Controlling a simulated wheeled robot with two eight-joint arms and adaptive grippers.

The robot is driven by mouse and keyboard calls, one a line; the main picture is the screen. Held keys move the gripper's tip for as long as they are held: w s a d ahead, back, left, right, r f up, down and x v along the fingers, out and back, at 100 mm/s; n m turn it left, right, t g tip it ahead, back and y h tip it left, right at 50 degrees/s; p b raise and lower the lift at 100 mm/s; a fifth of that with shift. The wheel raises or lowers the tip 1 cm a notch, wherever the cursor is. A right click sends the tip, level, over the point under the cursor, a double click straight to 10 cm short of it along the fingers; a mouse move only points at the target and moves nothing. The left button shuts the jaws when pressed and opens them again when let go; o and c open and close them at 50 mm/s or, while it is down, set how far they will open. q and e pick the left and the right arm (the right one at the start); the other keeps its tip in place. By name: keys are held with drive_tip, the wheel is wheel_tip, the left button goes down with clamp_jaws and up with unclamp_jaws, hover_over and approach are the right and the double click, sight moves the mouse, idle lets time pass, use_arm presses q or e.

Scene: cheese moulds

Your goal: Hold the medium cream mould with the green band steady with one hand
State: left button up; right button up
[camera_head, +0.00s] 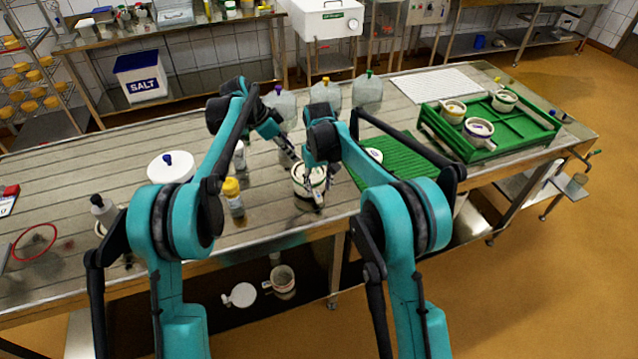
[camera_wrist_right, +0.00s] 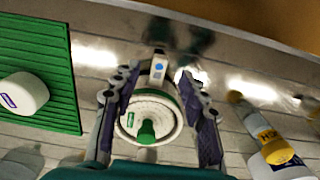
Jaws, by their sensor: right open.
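The cream mould (camera_head: 309,186) stands on the table near its front edge. In the right wrist view the mould (camera_wrist_right: 128,131) shows a green band at its rim and a pale inner disc with a green knob (camera_wrist_right: 147,131). My right gripper (camera_head: 316,184) is over the mould; in its wrist view the open fingers (camera_wrist_right: 160,100) are on either side of it. Whether they touch it I cannot tell. My left gripper (camera_head: 291,152) is just beyond the mould's far left side; its fingers are too small and partly hidden to judge.
A green mat (camera_head: 405,157) with a small white piece (camera_head: 374,155) lies to the right. A green tray (camera_head: 528,140) holds several moulds. A yellow-capped bottle (camera_head: 233,197) stands to the left, jugs (camera_head: 326,94) behind.

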sight(319, 197)
wheel_tip(319, 197, down, 7)
drive_tip(key=shift+f, duration=0.1)
idle(0.3)
clamp_jaws()
use_arm(q)
drive_tip(key=shift+c, duration=0.7)
drive_tip(key=d+f+n, duration=0.1)
drive_tip(key=f, duration=0.1)
drive_tip(key=w+d+f+n+y, duration=0.1)
drive_tip(key=d+f, duration=0.1)
drive_tip(key=f, duration=0.1)
drive_tip(key=d+f+n+y, duration=0.1)
drive_tip(key=d+f, duration=0.1)
drive_tip(key=f, duration=0.1)
drive_tip(key=shift+w+f+n+t, duration=0.2)
drive_tip(key=shift+w+n+t, duration=0.1)
drive_tip(key=shift+t, duration=0.1)
